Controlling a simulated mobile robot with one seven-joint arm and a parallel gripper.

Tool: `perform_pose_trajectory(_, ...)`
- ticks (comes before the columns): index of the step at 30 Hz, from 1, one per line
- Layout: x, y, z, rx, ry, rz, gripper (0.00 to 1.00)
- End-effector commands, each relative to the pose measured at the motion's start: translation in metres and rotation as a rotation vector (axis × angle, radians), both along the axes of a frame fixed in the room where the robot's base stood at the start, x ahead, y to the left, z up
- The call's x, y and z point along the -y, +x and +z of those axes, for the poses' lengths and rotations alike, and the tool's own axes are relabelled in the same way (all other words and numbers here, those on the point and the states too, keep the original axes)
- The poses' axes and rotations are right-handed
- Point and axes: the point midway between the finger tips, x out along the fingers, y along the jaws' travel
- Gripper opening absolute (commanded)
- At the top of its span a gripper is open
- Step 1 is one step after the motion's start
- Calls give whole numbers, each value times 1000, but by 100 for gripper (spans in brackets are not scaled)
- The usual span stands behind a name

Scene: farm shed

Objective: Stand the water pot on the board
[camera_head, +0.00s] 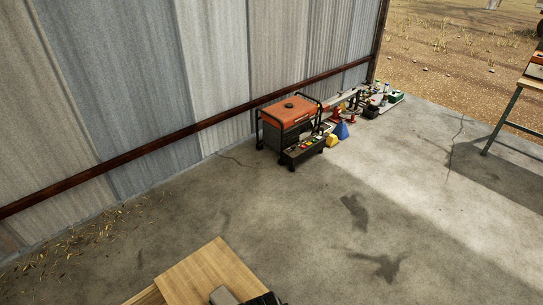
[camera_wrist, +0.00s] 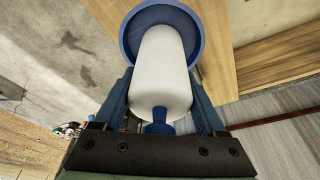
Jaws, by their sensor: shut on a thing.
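The water pot (camera_wrist: 163,65) is a white rounded body with a wide blue dish (camera_wrist: 190,27) at its far end and a small blue knob at its near end. My gripper (camera_wrist: 165,95) is shut on its white body, one finger on each side. A light wooden board (camera_wrist: 222,70) shows behind the dish; whether the dish touches it I cannot tell. In the head view a wooden surface (camera_head: 205,268) lies at the bottom edge. Dark and grey parts at the bottom edge there are cut off, and I cannot make out the pot among them.
A metal-legged table (camera_head: 534,83) stands at the right edge. The concrete floor (camera_head: 330,225) between is clear. Straw lies at left.

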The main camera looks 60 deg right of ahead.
Motion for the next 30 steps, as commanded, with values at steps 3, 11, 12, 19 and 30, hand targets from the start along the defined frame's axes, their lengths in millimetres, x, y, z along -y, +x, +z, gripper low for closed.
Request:
perform_pose_trajectory(3, -1, -1, -23, -3, 1, 1, 0)
perform_pose_trajectory(11, -1, 0, -50, -1, 1, 1, 0)
perform_pose_trajectory(12, -1, -1, -57, -2, 1, 1, 0)
perform_pose_trajectory(19, -1, 0, -79, 1, 0, 1, 0)
perform_pose_trajectory(30, -1, 0, -83, 1, 1, 0, 77)
